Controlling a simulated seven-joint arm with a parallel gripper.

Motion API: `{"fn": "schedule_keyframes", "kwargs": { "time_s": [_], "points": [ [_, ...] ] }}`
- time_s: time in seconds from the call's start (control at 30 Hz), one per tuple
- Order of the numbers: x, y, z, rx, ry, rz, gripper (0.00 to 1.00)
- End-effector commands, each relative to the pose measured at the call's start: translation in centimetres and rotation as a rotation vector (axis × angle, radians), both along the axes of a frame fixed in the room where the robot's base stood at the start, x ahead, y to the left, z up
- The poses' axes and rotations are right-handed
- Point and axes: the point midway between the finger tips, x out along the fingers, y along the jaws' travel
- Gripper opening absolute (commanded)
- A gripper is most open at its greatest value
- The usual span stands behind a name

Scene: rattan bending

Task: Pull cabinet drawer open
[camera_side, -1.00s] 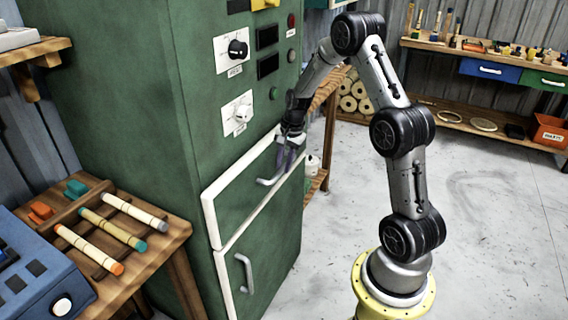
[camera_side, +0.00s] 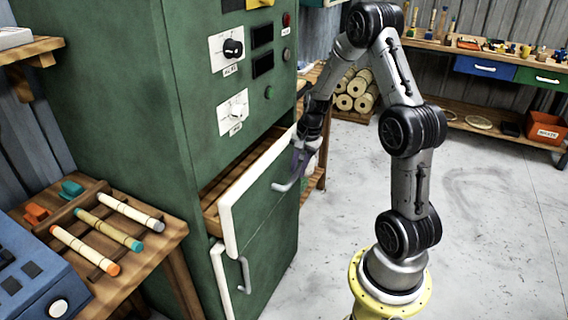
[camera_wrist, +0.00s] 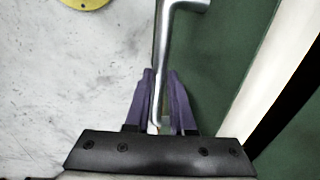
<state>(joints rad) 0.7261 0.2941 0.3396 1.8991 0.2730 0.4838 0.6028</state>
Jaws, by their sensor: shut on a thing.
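The green cabinet (camera_side: 120,75) stands left of centre in the side view. Its upper drawer (camera_side: 262,190), with a green front and white edges, is pulled partly out, and the wooden inside (camera_side: 240,176) shows behind the front. My gripper (camera_side: 300,165) is at the drawer's metal handle (camera_side: 283,186). In the wrist view, the purple fingers (camera_wrist: 160,105) are on either side of the handle bar (camera_wrist: 163,50) and shut on it. The far end of the handle is hidden by the fingers in the side view.
A lower door (camera_side: 262,255) with its own handle sits below the drawer. A wooden table (camera_side: 160,262) with several rattan sticks is at the left. Shelves (camera_side: 490,62) stand at the back right. The floor (camera_side: 330,235) before the cabinet is clear.

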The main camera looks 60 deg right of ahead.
Motion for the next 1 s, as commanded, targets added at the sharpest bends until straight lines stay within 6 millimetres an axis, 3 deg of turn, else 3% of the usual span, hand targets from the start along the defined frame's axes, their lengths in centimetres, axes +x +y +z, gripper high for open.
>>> {"fn": "schedule_keyframes", "kwargs": {
  "time_s": [0.2, 0.43, 0.63, 1.0],
  "points": [
    [-6.0, -0.1, 0.2, -0.001, -0.002, -0.008, 0.00],
    [-10.4, -0.1, 0.2, -0.003, -0.003, -0.007, 0.00],
    [-12.0, -0.1, 0.2, -0.003, -0.003, -0.002, 0.00],
    [-12.2, -0.1, 0.2, -0.003, -0.003, 0.000, 0.00]
  ]
}}
